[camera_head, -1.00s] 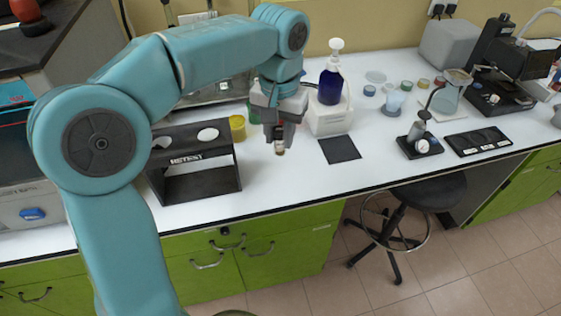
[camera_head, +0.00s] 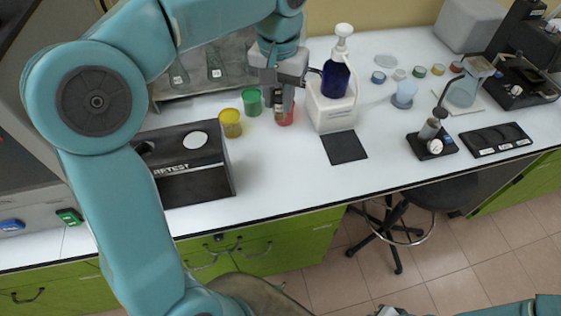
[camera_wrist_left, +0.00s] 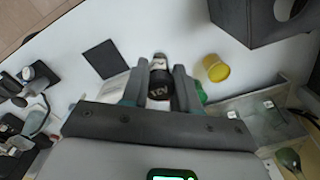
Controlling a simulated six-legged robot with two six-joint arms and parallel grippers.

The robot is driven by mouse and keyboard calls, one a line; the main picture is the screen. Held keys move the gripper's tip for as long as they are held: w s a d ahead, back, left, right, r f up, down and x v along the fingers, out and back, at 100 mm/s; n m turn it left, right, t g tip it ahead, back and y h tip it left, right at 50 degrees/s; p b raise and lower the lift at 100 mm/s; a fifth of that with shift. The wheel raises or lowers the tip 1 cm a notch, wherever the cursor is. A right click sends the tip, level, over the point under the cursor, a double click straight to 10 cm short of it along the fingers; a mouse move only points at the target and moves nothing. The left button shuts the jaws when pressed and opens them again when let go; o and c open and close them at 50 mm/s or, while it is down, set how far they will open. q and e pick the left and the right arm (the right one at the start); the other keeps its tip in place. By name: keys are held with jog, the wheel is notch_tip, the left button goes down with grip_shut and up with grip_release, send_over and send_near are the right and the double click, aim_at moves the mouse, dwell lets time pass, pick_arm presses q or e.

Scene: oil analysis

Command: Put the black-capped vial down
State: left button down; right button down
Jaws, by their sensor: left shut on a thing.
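The dark cap bears pale marks. In the head view the vial is mostly hidden by the fingers, and I cannot tell whether it touches the bench. Part of my right arm shows at the bottom right of the head view; its jaws cannot be made out.
A yellow container (camera_head: 231,124) and a green one (camera_head: 252,102) stand left of the gripper. A white holder (camera_head: 333,112) with a blue pump bottle (camera_head: 335,78) stands close on its right. A black box (camera_head: 190,178) is at front left. A dark mat (camera_head: 344,147) lies on clear bench.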

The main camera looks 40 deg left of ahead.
aim_at(274, 106)
pick_arm(q)
jog(key=f, duration=0.1)
jog(key=s+f, duration=0.1)
jog(key=f, duration=0.1)
jog(key=shift+a+f, duration=0.2)
jog(key=shift+f, duration=0.05)
notch_tip(274, 106, down, 16)
jog(key=shift+w+f, duration=0.1)
jog(key=shift+w, duration=0.05)
jog(key=shift+d, duration=0.15)
jog(key=shift+f+b, duration=0.25)
jog(key=shift+b, duration=0.2)
jog(key=c, duration=0.8)
grip_release()
jog(key=shift+r, duration=0.1)
jog(key=shift+c, duration=0.2)
